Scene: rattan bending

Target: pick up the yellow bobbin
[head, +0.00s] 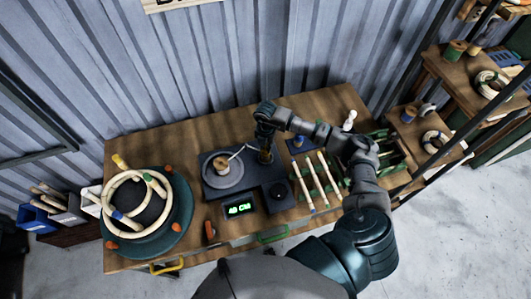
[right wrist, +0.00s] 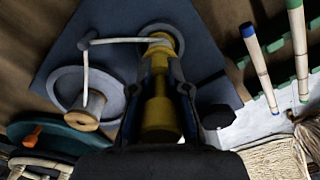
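The yellow bobbin (right wrist: 160,118) stands on a round grey disc of the dark plate. In the right wrist view its wide near end and narrow waist show between the two dark fingers of my right gripper (right wrist: 164,68). The fingers lie along both sides of it, and I cannot tell whether they press on it. In the head view my right gripper (head: 264,135) points down over the right part of the dark plate, and only a little of the bobbin (head: 265,156) shows below it. My left gripper is not in view.
A wooden spool (right wrist: 86,120) on a grey disc stands left of the bobbin; a pale strand runs between them. A black knob (head: 278,191), a green display (head: 239,208) and rattan sticks (head: 322,180) are close by. A round teal stand (head: 181,217) with rattan rings is at left.

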